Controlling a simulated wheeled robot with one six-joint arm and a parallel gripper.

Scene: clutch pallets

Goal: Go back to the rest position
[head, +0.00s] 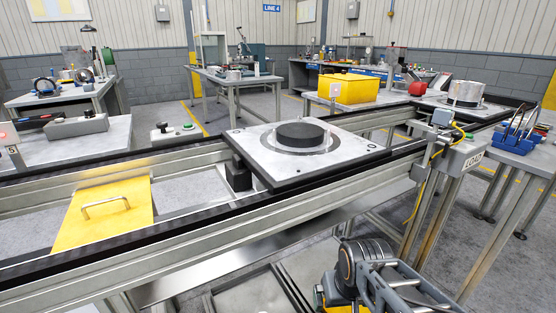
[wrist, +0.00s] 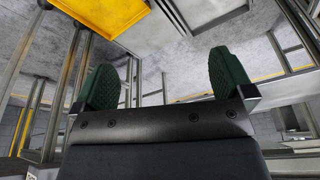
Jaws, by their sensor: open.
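My gripper (wrist: 162,84) shows in the wrist view, with its two green pads wide apart and nothing between them. It is near metal frame legs and rails, and touches none that I can see. In the head view part of my arm (head: 372,268) is folded low at the bottom right, in front of the conveyor; the fingers cannot be made out there. A grey pallet (head: 250,150) sits on the conveyor with a black disc (head: 302,134) lying on it, apart from my arm.
The conveyor rail (head: 400,160) runs across the view in front of me. A yellow cover with a handle (head: 85,222) lies at the left. A post with a sensor box (head: 441,117) and a LOAD stand (head: 470,150) are close on the right. A yellow bin (head: 347,90) stands behind.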

